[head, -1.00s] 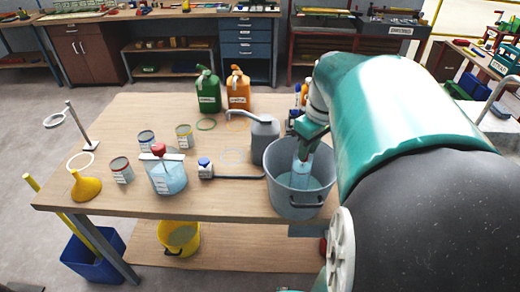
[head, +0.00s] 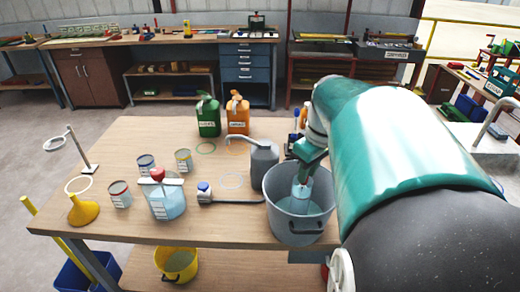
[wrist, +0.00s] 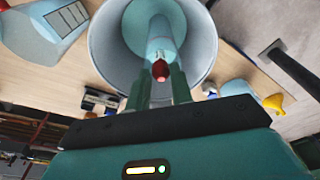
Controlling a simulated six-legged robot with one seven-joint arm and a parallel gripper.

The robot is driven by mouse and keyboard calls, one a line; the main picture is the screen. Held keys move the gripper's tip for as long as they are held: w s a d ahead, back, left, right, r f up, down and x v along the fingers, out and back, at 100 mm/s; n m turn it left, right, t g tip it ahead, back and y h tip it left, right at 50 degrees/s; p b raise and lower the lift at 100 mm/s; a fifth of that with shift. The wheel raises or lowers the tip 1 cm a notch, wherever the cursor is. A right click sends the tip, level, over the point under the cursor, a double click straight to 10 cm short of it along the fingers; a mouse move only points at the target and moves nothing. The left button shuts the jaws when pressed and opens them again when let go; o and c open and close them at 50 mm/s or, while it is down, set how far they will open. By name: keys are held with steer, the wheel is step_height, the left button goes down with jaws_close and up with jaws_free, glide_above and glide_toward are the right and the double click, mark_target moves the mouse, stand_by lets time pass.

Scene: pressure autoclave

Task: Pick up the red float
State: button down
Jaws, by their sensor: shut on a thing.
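My gripper (wrist: 161,84) shows in the wrist view with its two green fingers closed on a small red float (wrist: 160,70). The float is at the near end of a pale, clear tube (wrist: 160,38); I cannot tell whether it is inside the mouth or just clear of it. The tube (head: 301,190) stands in a grey bucket (head: 270,205) with some water in it, at the right end of the bench in the head view. The red float and my fingertips cannot be made out in the head view.
A wooden bench (head: 120,150) holds a water jug (head: 165,203) with a red knob, several cans, a yellow funnel (head: 83,210), a grey can with a spout (head: 264,160), and green (head: 208,118) and orange (head: 238,117) jerrycans.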

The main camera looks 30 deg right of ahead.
step_height(320, 180, up, 17)
stand_by(0.6)
steer(key=shift+r, duration=0.15)
steer(key=shift+r, duration=1.3)
